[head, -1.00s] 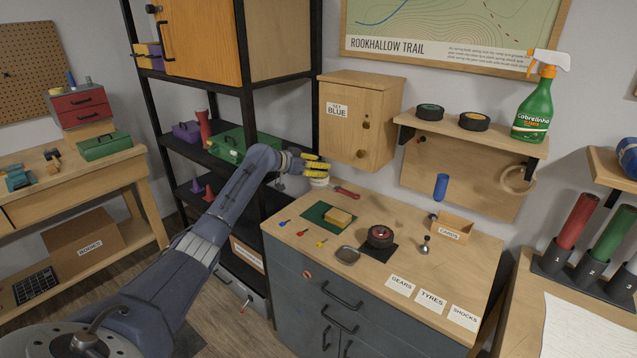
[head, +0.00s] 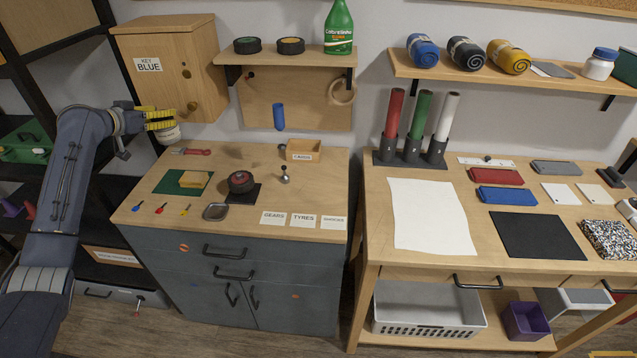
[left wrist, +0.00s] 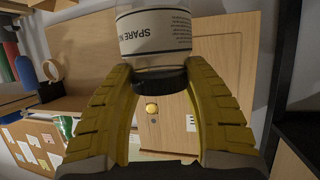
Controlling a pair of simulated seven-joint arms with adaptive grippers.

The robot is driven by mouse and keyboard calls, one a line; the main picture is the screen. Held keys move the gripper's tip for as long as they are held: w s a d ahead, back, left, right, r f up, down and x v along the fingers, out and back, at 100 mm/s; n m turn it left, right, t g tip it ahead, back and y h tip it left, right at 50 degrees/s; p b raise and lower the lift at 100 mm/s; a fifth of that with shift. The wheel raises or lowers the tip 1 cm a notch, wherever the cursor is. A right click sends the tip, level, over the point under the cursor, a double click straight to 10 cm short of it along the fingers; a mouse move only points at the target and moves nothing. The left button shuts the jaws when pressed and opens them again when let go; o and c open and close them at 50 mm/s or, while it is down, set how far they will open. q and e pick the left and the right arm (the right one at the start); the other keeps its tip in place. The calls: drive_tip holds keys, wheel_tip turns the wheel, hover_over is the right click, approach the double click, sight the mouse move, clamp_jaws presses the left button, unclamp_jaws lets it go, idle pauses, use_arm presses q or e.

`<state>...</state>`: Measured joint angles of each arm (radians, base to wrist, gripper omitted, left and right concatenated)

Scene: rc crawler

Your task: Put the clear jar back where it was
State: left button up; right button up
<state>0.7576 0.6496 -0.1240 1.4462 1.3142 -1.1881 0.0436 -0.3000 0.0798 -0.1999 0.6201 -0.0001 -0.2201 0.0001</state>
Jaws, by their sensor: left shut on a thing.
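The clear jar (head: 170,135) has a pale label and hangs below the fingers of my left gripper (head: 161,120). It is in front of the lower part of the wooden key cabinet, above the back left of the grey-drawer bench. In the left wrist view, the jar (left wrist: 155,35) shows its label, partly reading "SPARE", upside down. Its dark lid (left wrist: 160,80) is between the two yellow fingers of the left gripper (left wrist: 163,85), which are shut on it. The far end of the jar is cut off by the picture edge. My right gripper is not in view.
The key cabinet (head: 175,72) is close behind the jar. A red-handled tool (head: 190,151), a green mat (head: 168,184) with a sponge, a wheel (head: 241,181) and a cards box (head: 304,150) lie on the bench (head: 250,226). A shelf (head: 285,58) holds two tyres and a green bottle.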

use_arm(q)
drive_tip(key=s+d+r+n+y, duration=0.2)
drive_tip(key=s+d, duration=0.5)
drive_tip(key=d, duration=0.6)
drive_tip(key=s+d+r+n+y, duration=0.1)
drive_tip(key=s+d+r+y, duration=0.1)
drive_tip(key=s+d, duration=0.75)
drive_tip(key=w+d+f+m+g+h, duration=0.1)
drive_tip(key=w+d+m+h, duration=0.2)
drive_tip(key=w+d, duration=0.35)
drive_tip(key=w+d+f+m+g+h, duration=0.1)
drive_tip(key=w+d+m+h, duration=0.2)
drive_tip(key=d, duration=0.7)
drive_tip(key=w+d+m+g+h, duration=0.1)
drive_tip(key=w+d+m+h, duration=0.15)
drive_tip(key=w+d, duration=0.45)
drive_tip(key=shift+h, duration=0.35)
drive_tip(key=f, duration=0.6)
drive_tip(key=d+f, duration=0.1)
drive_tip(key=f, duration=0.6)
drive_tip(key=s+f, duration=0.1)
drive_tip(key=f, duration=0.6)
drive_tip(key=shift+d+f, duration=0.15)
drive_tip(key=shift+d, duration=0.05)
drive_tip(key=o, duration=1.2)
drive_tip(key=shift+f, duration=0.1)
drive_tip(key=shift+a, duration=0.1)
